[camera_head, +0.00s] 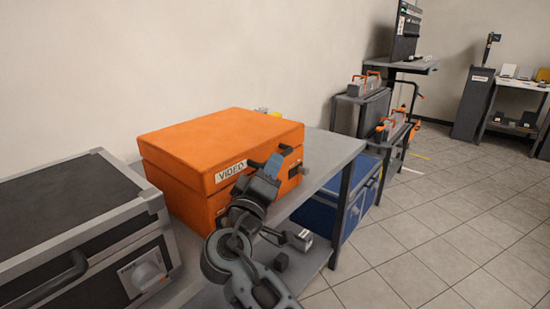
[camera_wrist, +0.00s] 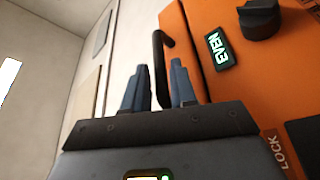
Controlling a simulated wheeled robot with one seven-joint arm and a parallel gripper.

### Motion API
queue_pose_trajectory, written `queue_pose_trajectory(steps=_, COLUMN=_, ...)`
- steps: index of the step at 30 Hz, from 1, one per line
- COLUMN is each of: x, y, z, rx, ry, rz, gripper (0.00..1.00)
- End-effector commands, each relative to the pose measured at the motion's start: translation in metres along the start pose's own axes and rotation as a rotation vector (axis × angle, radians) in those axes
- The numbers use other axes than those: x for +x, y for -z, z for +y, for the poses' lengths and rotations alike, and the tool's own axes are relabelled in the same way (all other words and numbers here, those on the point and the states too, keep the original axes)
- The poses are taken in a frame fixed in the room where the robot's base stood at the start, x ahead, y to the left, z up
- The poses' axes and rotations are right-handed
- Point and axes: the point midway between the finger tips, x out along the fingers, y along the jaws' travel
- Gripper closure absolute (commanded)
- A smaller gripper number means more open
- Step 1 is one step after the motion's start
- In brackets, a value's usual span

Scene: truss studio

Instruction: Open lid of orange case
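The orange case (camera_head: 185,193) stands on a grey table, its orange lid (camera_head: 215,140) lying shut with a seam below it. A label on the front is partly readable. In the wrist view the case's orange face (camera_wrist: 225,95) is at the right, and a thin black handle (camera_wrist: 159,50) sticks out from it. My gripper (camera_head: 277,160) is at the right part of the case's front. In the wrist view my gripper (camera_wrist: 162,75) has its two blue-grey fingers apart, with the handle showing in the gap between them. Whether they touch it is unclear.
A black case with grey edges (camera_head: 75,215) stands close on the left. The grey tabletop (camera_head: 335,150) is bare to the right. A lower shelf holds small dark items, and a blue cabinet (camera_head: 320,220) stands beyond. Tiled floor (camera_head: 430,240) is open at the right.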

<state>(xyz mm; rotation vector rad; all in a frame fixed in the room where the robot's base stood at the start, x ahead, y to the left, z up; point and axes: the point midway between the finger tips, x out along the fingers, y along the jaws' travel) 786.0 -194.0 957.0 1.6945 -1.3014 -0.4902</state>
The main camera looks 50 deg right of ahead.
Motion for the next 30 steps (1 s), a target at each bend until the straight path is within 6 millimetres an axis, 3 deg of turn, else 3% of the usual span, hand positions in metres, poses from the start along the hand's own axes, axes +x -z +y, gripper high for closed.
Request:
queue_pose_trajectory(steps=7, x=0.03, y=0.0, z=0.0, rx=0.0, ry=0.0, rz=0.0, gripper=0.74)
queue_pose_trajectory(steps=18, x=0.035, y=0.0, z=-0.001, rx=0.0, ry=0.002, rz=0.001, gripper=0.74)
queue_pose_trajectory(steps=26, x=0.035, y=0.0, z=-0.001, rx=0.0, ry=0.002, rz=0.001, gripper=0.99)
queue_pose_trajectory(steps=30, x=0.035, y=0.0, z=-0.001, rx=0.0, ry=0.002, rz=0.001, gripper=1.0)
